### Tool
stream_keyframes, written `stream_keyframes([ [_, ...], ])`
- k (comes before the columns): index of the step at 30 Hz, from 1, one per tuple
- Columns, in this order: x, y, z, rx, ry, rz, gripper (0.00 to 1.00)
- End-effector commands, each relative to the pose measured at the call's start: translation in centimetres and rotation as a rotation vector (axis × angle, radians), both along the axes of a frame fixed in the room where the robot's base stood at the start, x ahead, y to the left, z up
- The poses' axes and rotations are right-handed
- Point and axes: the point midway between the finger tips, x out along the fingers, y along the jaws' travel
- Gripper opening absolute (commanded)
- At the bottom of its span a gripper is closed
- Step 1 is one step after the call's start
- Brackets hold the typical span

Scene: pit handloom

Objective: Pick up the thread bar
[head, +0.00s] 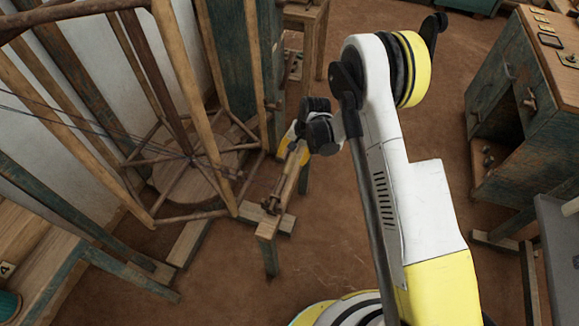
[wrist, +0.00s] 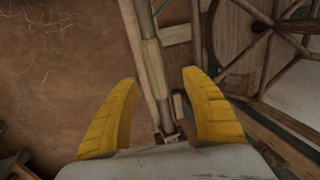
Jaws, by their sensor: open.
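A long narrow wooden bar, which looks like the thread bar (wrist: 155,70), runs up the wrist view with a paler sleeve on its middle. It lies between the two yellow fingers of my gripper (wrist: 163,80), which stand apart with visible gaps on both sides. I cannot tell the height between fingers and bar. In the head view the bar (head: 288,184) lies along a narrow wooden stand (head: 267,228), a dark bracket at its near end. My gripper (head: 291,146) is over its far part; my wrist hides some of the bar and most of the fingers.
A large wooden reel frame (head: 190,165) with spokes and dark threads stands close to the left of the bar. A bench (head: 35,262) is at lower left. A worn cabinet (head: 520,110) stands at right. Brown floor (head: 330,225) is clear right of the stand.

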Motion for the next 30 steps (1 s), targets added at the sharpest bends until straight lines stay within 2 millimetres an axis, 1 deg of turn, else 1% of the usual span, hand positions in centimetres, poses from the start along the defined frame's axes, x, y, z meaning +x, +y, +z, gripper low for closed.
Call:
stream_keyframes([
  [4, -0.1, 0.2, -1.4, 0.0, 0.0, 0.0, 0.56],
  [9, -0.3, 0.6, -4.3, 0.0, 0.0, 0.001, 0.56],
  [12, -0.2, 0.9, -5.3, 0.0, 0.0, 0.0, 0.56],
  [19, -0.1, 0.9, -5.2, 0.0, 0.0, 0.0, 0.56],
  [20, -0.1, 0.9, -5.2, 0.0, 0.0, 0.0, 0.48],
  [21, -0.1, 0.9, -5.2, 0.0, 0.0, 0.0, 0.36],
  [23, -0.1, 0.9, -5.2, 0.0, 0.0, 0.0, 0.17],
  [24, -0.1, 0.9, -5.2, 0.0, 0.0, 0.0, 0.05],
  [25, -0.1, 0.9, -5.2, 0.0, 0.0, 0.0, 0.0],
  [30, -0.1, 0.9, -5.2, 0.0, 0.0, 0.0, 0.0],
])
